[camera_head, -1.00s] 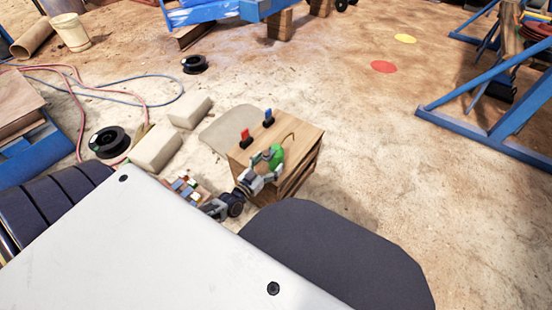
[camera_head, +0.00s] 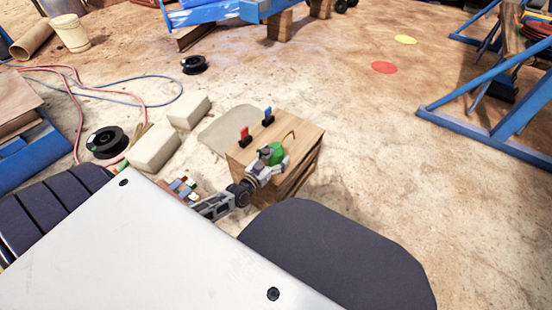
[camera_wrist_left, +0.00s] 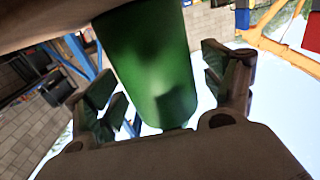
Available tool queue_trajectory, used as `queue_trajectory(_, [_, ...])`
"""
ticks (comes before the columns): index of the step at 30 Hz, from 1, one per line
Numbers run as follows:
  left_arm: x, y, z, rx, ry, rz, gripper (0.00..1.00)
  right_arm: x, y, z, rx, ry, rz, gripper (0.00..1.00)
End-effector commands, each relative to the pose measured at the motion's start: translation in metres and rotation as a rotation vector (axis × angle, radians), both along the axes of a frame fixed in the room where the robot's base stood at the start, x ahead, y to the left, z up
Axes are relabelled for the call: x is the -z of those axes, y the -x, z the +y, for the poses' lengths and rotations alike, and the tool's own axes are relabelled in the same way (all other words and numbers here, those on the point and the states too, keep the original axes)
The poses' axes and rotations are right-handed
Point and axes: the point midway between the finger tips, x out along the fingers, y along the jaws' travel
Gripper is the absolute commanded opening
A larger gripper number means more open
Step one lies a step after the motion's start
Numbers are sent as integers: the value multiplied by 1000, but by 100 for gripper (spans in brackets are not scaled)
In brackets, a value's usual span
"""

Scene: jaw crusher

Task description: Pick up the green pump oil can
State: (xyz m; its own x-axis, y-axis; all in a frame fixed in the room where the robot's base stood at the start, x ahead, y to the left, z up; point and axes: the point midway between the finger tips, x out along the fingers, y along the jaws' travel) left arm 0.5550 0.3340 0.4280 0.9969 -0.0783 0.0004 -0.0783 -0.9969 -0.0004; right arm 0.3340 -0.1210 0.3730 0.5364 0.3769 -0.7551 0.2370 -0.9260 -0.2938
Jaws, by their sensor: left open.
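The green pump oil can (camera_head: 277,154) stands on the wooden crate (camera_head: 303,137), with its thin curved spout rising toward the back right. My left gripper (camera_head: 275,156) is open at the can, with its fingers to either side of it. In the left wrist view the can's green body (camera_wrist_left: 150,65) fills the middle between the two open fingers of the gripper (camera_wrist_left: 165,85). I cannot tell whether a finger touches the can. My right gripper is not in view.
A red-handled item (camera_head: 244,136) and a blue-handled item (camera_head: 268,117) stand on the crate behind the can. Pale blocks (camera_head: 155,150) and a black spool (camera_head: 107,142) lie to the left.

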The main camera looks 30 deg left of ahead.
Motion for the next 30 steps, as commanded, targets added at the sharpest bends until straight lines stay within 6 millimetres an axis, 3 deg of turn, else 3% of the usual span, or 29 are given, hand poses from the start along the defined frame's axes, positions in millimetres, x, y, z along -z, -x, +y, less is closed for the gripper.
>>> queue_trajectory(18, [0,-6,-1,1,0,1,83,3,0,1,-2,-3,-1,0])
queue_trajectory(30, [0,-6,-1,1,0,1,33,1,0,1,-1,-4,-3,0])
